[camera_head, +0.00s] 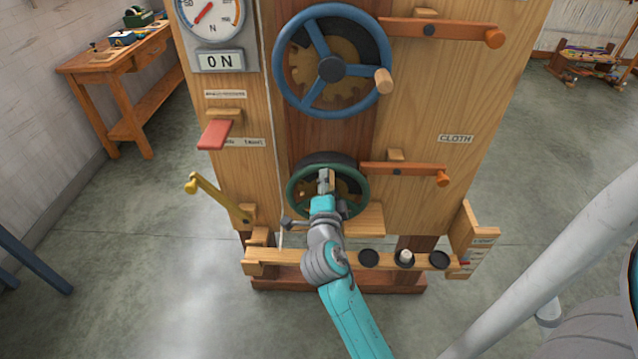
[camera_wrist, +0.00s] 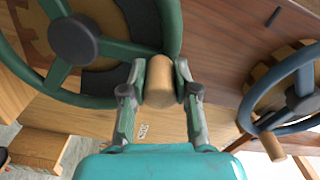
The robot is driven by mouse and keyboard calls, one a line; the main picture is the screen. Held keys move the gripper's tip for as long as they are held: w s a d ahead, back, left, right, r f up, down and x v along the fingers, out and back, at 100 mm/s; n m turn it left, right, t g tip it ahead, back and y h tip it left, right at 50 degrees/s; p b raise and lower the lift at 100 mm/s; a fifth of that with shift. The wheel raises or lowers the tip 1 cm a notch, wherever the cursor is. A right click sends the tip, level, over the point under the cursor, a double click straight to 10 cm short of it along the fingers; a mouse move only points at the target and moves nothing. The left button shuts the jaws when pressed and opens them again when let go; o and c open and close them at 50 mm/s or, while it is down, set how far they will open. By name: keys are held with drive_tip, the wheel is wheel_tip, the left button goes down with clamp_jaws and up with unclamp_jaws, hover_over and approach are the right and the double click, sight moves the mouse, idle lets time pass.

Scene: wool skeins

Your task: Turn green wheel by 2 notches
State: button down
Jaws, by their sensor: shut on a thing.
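The green wheel (camera_head: 292,190) is on the front of the wooden machine, below the blue wheel. In the wrist view the green wheel (camera_wrist: 107,48) fills the upper left, with its dark hub and spokes. Its wooden knob (camera_wrist: 158,84) sits on the rim between my fingers. My gripper (camera_wrist: 159,82) is shut on this knob, a finger on each side. In the head view my gripper (camera_head: 327,183) is in front of the green wheel and hides its middle and lower part.
The blue wheel (camera_head: 332,111) with a wooden knob is above. An orange lever (camera_head: 405,171) is close on the right, a yellow lever (camera_head: 217,197) on the left, and a red lever (camera_head: 214,135) above that. A low shelf (camera_head: 345,257) with dark round holders runs below. A workbench (camera_head: 117,55) stands far left.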

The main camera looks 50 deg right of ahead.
drive_tip(key=shift+s+d+m, duration=0.3)
drive_tip(key=shift+s+m, duration=0.05)
drive_tip(key=shift+m, duration=0.15)
drive_tip(key=c, duration=0.9)
unclamp_jaws()
drive_tip(key=shift+o, duration=0.2)
drive_tip(key=v, duration=1.2)
drive_tip(key=shift+s, duration=0.1)
